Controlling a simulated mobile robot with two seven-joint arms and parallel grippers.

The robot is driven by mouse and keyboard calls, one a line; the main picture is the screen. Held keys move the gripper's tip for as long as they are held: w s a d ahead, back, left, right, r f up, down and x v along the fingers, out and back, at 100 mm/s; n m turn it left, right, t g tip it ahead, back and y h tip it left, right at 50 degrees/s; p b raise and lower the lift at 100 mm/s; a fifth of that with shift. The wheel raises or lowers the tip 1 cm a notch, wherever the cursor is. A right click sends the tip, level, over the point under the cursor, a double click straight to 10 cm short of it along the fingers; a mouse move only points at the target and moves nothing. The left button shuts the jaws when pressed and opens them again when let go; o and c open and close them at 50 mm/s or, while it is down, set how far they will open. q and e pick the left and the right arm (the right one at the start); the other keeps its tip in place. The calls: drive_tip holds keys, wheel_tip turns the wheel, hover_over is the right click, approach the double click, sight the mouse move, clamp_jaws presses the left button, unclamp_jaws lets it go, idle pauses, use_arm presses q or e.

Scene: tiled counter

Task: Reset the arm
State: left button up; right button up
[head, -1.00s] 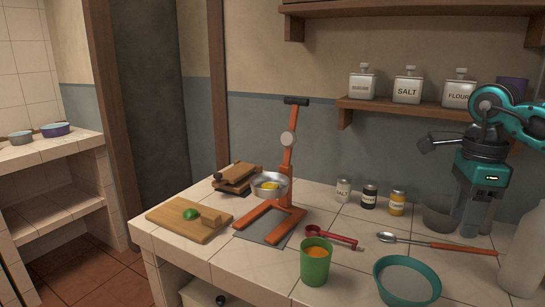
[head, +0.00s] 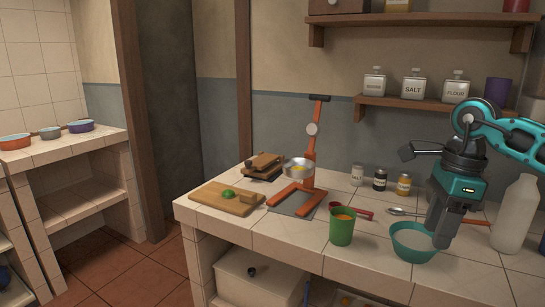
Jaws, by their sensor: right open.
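My right arm comes in from the right, and its teal and black gripper (head: 442,226) points down over the right part of the tiled counter (head: 290,239). The gripper is open with nothing seen between its fingers. In the picture its fingertips overlap the right side of the teal bowl (head: 411,243); whether they touch it I cannot tell. The gripper and arm cover part of the counter behind, including part of the orange-handled spoon (head: 397,211). My left gripper is not in view.
A green cup (head: 342,228) stands left of the bowl, and a white bottle (head: 513,214) stands on the right. An orange press stand (head: 309,170), a cutting board (head: 215,201) with a lime (head: 228,193), and small jars (head: 380,180) are farther back. A shelf (head: 400,104) holds canisters.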

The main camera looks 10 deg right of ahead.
drive_tip(key=s+a+f+m+t+y+p, duration=0.15)
drive_tip(key=a+m+y, duration=0.6)
drive_tip(key=a, duration=0.85)
drive_tip(key=s+a+f+m+t+y, duration=0.1)
drive_tip(key=a+f+m+t+y, duration=0.3)
drive_tip(key=a+y, duration=0.95)
drive_tip(key=d+f+m+t+h+p, duration=0.15)
drive_tip(key=f+m+t+h, duration=0.45)
drive_tip(key=m, duration=0.6)
drive_tip(key=d+f+m+t+h, duration=0.3)
drive_tip(key=f+m+t+h, duration=0.3)
drive_tip(key=m, duration=0.7)
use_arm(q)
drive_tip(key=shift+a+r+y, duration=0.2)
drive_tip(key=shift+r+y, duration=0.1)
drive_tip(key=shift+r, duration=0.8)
use_arm(e)
drive_tip(key=s+d+f+m+g+h, duration=0.3)
drive_tip(key=s+f+m+h, duration=0.1)
drive_tip(key=s+f+m, duration=0.1)
drive_tip(key=s+d+f+m+g+h, duration=0.3)
drive_tip(key=s+d+f+m+h, duration=0.1)
drive_tip(key=f, duration=0.4)
drive_tip(key=s+m, duration=0.1)
drive_tip(key=s, duration=0.1)
drive_tip(key=shift+s+d+f+g, duration=0.2)
drive_tip(key=shift+s+f+g, duration=0.05)
drive_tip(key=shift+s+g, duration=0.1)
